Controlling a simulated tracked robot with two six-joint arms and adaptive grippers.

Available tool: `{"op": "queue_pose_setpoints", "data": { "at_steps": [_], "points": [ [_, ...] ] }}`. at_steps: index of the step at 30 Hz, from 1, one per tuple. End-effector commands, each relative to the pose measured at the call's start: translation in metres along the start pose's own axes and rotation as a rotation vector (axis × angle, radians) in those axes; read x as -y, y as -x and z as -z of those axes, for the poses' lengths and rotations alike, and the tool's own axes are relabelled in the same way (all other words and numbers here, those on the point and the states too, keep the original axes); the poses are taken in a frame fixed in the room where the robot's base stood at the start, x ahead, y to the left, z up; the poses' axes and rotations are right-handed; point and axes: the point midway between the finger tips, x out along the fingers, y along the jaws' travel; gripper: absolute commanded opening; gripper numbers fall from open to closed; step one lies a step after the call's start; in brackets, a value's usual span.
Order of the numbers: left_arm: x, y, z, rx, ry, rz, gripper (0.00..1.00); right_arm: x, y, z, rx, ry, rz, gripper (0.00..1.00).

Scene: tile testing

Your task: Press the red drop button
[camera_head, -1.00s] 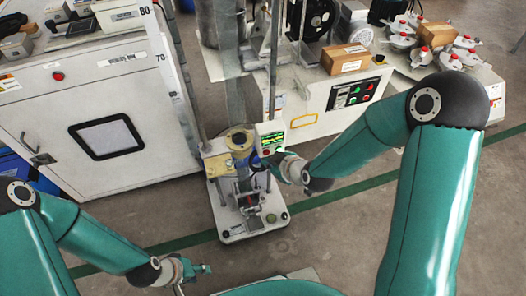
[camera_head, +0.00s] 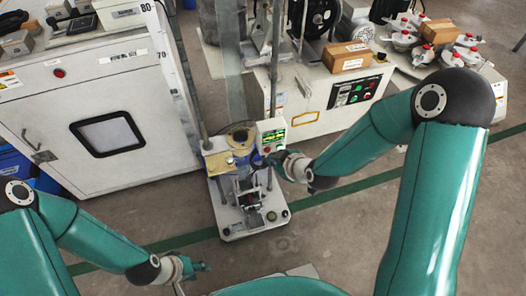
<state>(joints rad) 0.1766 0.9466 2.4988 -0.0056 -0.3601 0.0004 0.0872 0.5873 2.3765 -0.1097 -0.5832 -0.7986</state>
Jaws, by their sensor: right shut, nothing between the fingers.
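The drop tester (camera_head: 227,222) stands on the floor in the middle, with a base plate, two upright rods and a clear tube. Its small control box (camera_head: 271,128) has a lit green display. A small reddish spot, probably the red drop button (camera_head: 266,149), shows low on the box's front. My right gripper (camera_head: 268,160) is shut and empty, just below and in front of the box. I cannot tell whether its tip touches the button. My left gripper (camera_head: 204,267) is low in front of the tester, away from it; its fingers are too small to read.
A white cabinet (camera_head: 50,120) with a dark window stands at left. At right a white machine (camera_head: 310,98) has a button panel (camera_head: 357,91) and a cardboard box (camera_head: 344,57). Several red-capped metal parts lie behind it. The floor right of the tester is clear.

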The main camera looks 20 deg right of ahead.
Motion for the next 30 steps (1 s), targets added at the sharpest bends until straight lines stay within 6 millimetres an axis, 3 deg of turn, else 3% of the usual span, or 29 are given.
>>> {"op": "queue_pose_setpoints", "data": {
  "at_steps": [30],
  "points": [
    [0.0008, -0.0021, 0.0, 0.0, 0.0, 0.0, 0.4, -0.0054, -0.005, 0.0051, 0.0, -0.001, -0.001, 0.0]
  ]
}}
